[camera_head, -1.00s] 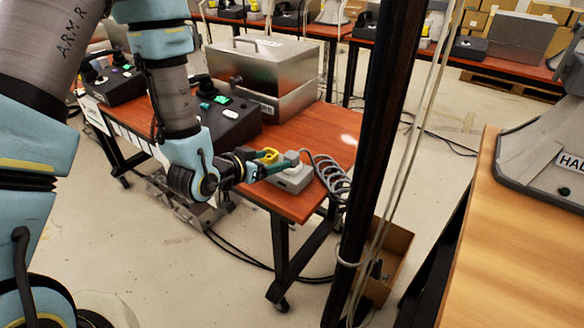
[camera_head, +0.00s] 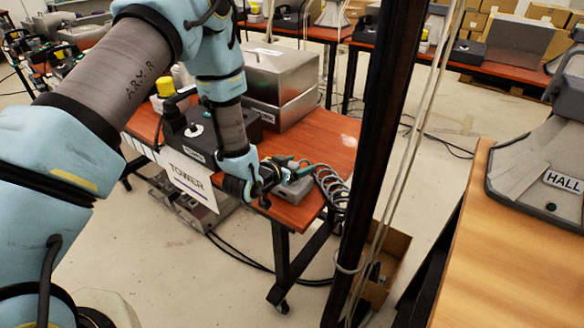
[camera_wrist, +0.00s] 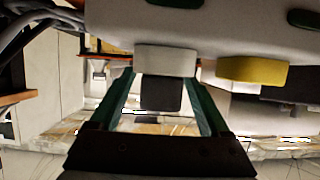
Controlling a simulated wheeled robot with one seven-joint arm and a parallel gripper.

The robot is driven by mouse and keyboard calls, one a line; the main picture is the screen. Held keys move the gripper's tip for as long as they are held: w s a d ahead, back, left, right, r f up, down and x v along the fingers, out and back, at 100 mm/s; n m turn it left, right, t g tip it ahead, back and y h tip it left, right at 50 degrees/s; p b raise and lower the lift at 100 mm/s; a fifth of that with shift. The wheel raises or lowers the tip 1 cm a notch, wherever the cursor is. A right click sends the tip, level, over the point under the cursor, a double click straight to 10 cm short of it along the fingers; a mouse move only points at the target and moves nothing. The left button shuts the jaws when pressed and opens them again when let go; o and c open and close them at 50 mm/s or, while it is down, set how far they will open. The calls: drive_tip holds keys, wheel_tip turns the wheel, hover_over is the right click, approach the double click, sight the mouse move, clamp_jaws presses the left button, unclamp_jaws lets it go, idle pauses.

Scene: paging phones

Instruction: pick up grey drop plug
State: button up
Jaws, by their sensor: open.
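The grey drop plug (camera_wrist: 165,60) is a pale grey block with a dark end, projecting from a light grey box (camera_wrist: 200,25) in the wrist view. My gripper (camera_wrist: 166,78) is open, with one green finger on each side of the plug; contact is not clear. In the head view, my gripper (camera_head: 290,163) is over the same grey box (camera_head: 295,189) near the table's right end. The plug cannot be made out there behind the fingers.
A yellow plug (camera_wrist: 252,69) sits just right of the grey one. A coiled grey cable (camera_head: 332,186) hangs beside the box. A steel case (camera_head: 282,85) and a black console (camera_head: 190,130) stand behind on the red table (camera_head: 325,150). A dark post (camera_head: 375,150) rises at right.

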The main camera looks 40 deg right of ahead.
clamp_jaws()
idle(0.7)
